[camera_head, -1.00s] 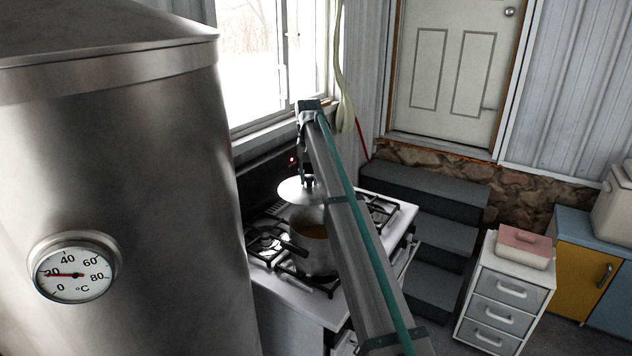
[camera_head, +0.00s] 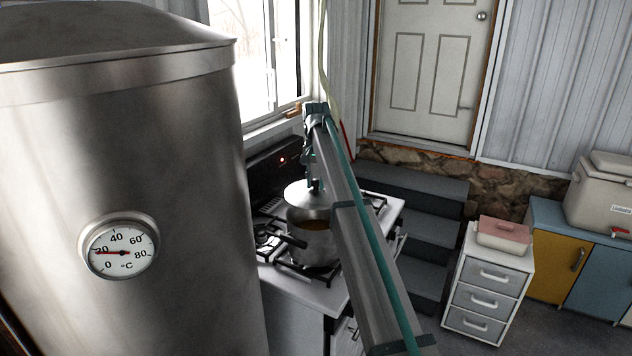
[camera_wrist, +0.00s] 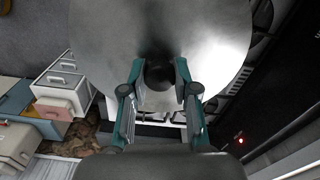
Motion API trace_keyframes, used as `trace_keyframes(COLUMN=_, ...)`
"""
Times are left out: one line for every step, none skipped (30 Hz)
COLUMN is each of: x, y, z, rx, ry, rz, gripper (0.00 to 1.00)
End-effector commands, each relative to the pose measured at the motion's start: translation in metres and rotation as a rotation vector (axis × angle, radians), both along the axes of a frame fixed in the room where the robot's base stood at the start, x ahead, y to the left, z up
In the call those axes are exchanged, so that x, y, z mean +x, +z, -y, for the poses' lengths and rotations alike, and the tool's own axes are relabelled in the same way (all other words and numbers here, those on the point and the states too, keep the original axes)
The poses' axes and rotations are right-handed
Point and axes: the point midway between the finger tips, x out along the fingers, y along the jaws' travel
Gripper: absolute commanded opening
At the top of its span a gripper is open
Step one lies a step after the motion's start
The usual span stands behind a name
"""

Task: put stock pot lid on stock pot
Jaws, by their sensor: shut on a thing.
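The steel stock pot (camera_head: 316,246) stands on the stove with its dark handle toward the left; brownish contents show in its opening. The round metal lid (camera_head: 303,196) is above the back part of the pot and covers part of the opening in this view. I cannot tell whether it touches the rim. My gripper (camera_head: 315,183) is shut on the lid's dark knob. In the wrist view, my gripper (camera_wrist: 160,78) has the knob between its fingers and the lid (camera_wrist: 205,35) fills the top. The pot is hidden in that view.
A large steel tank (camera_head: 130,190) with a dial stands close on the left. The white stove (camera_head: 310,290) has burner grates around the pot. Dark steps (camera_head: 405,230) and a white drawer unit (camera_head: 485,285) are to the right.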

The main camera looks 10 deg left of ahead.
Motion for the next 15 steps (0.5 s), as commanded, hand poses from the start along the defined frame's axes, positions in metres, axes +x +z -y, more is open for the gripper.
trace_keyframes(x=0.0, y=0.001, z=0.0, rx=0.0, ry=0.0, rz=0.0, gripper=0.0)
trace_keyframes(x=0.0, y=0.001, z=0.0, rx=0.0, ry=0.0, rz=0.0, gripper=0.0)
trace_keyframes(x=0.0, y=0.001, z=0.0, rx=0.0, ry=0.0, rz=0.0, gripper=0.0)
trace_keyframes(x=0.0, y=0.0, z=0.0, rx=0.0, ry=0.0, rz=0.0, gripper=0.0)
trace_keyframes(x=0.0, y=-0.002, z=0.0, rx=0.0, ry=0.0, rz=0.0, gripper=0.0)
trace_keyframes(x=0.0, y=-0.004, z=0.0, rx=0.0, ry=0.0, rz=0.0, gripper=0.0)
trace_keyframes(x=0.0, y=-0.006, z=0.0, rx=0.0, ry=0.0, rz=0.0, gripper=0.0)
trace_keyframes(x=0.0, y=-0.008, z=0.0, rx=0.0, ry=0.0, rz=-0.001, gripper=0.0)
trace_keyframes(x=0.0, y=-0.01, z=0.0, rx=0.0, ry=0.0, rz=-0.001, gripper=0.0)
trace_keyframes(x=0.0, y=-0.012, z=0.0, rx=0.0, ry=0.001, rz=-0.001, gripper=0.0)
trace_keyframes(x=-0.001, y=-0.015, z=0.0, rx=0.0, ry=0.0, rz=-0.001, gripper=0.0)
trace_keyframes(x=-0.001, y=-0.018, z=0.0, rx=0.0, ry=0.0, rz=-0.001, gripper=0.0)
trace_keyframes(x=-0.001, y=-0.02, z=0.0, rx=0.0, ry=0.001, rz=-0.001, gripper=0.0)
trace_keyframes(x=-0.001, y=-0.023, z=0.0, rx=0.0, ry=0.001, rz=0.0, gripper=0.0)
trace_keyframes(x=-0.001, y=-0.026, z=0.0, rx=0.0, ry=0.001, rz=0.0, gripper=0.0)
